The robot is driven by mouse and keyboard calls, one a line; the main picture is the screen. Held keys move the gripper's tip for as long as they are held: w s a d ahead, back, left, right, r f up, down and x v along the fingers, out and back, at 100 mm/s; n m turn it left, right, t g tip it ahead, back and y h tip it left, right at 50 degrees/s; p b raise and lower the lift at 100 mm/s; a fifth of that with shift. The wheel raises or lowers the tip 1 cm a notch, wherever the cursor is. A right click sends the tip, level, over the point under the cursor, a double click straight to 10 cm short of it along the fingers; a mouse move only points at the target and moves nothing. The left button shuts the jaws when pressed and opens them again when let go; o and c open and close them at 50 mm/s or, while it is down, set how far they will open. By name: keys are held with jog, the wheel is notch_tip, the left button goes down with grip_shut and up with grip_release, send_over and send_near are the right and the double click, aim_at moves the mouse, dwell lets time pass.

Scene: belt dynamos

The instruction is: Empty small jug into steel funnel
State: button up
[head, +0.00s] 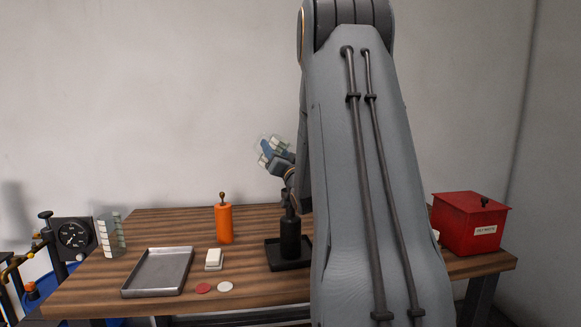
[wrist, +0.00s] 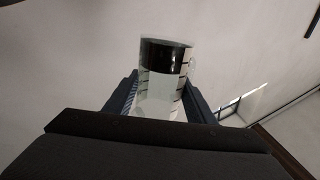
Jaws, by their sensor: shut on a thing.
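My gripper (head: 268,153) is raised above the back of the table, left of my arm. It is shut on a clear jug (head: 279,142) with pale marks, which looks tilted in the head view. The wrist view shows the jug (wrist: 160,92) between the two fingers of my gripper (wrist: 160,100), with a dark band near its far end and dark marks on its side. Whether that band is its contents I cannot tell. Another clear marked vessel (head: 111,236) stands at the table's left end. I see no steel funnel; my arm hides part of the table.
A metal tray (head: 158,272), an orange bottle (head: 224,223), a white block (head: 214,258) and red and white discs (head: 203,288) are on the wooden table (head: 170,222). A black bottle (head: 290,238) stands in a black tray (head: 277,263). A red box (head: 470,222) is at right, a gauge (head: 73,237) at left.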

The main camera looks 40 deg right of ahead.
jog(key=shift+w+a+f+m+t+h+b, duration=0.15)
jog(key=shift+f+m+t+h+b, duration=0.4)
jog(key=shift+m+b, duration=1.1)
dwell(2.1)
jog(key=shift+f+m+h+b, duration=0.3)
jog(key=shift+m+h+b, duration=0.9)
jog(key=shift+b, duration=1.05)
dwell(2.0)
